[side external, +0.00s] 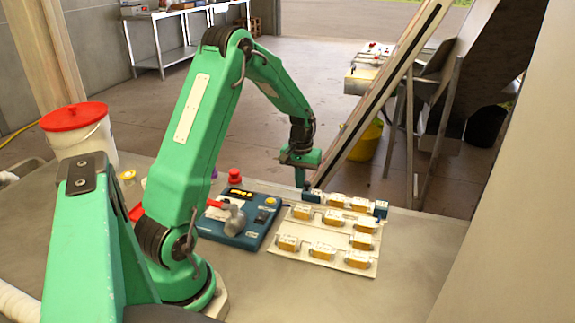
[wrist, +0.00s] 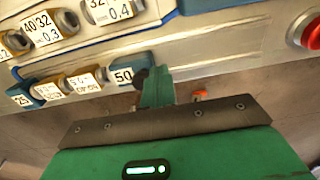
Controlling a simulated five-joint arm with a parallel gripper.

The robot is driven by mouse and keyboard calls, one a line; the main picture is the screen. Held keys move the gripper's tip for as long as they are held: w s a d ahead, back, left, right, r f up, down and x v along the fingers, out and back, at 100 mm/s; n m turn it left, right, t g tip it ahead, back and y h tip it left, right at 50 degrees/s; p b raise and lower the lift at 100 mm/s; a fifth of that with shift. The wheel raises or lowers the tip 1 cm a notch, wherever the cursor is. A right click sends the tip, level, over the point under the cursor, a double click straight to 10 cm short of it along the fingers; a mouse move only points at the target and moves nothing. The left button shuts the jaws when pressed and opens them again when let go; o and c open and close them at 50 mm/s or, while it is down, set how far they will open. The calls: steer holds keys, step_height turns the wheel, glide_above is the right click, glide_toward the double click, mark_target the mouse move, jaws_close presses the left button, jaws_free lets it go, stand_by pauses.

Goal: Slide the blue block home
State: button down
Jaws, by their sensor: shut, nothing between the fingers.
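A blue block marked 50 (wrist: 124,74) sits at one end of a row of orange blocks in the wrist view. In the side view this blue block (side external: 313,195) is at the left end of the back row on the pale board (side external: 350,262). A second blue block (side external: 381,209) is at the row's right end; it shows marked 25 in the wrist view (wrist: 22,96). My gripper (side external: 301,184) is shut and empty, pointing down beside the outer end of the 50 block. Its green fingers (wrist: 157,90) look very close to that block; I cannot tell whether they touch.
Several orange blocks (side external: 323,251) sit in other rows on the board. A dark blue control box (side external: 240,218) with a lever stands to the left, near a red button (side external: 234,176). A white bucket with a red lid (side external: 80,130) stands far left. The bench front right is clear.

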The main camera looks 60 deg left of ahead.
steer(key=shift+w+d, duration=0.55)
steer(key=shift+w, duration=0.05)
steer(key=shift+s+a, duration=0.3)
steer(key=shift+s, duration=0.05)
step_height(320, 180, up, 9)
stand_by(1.1)
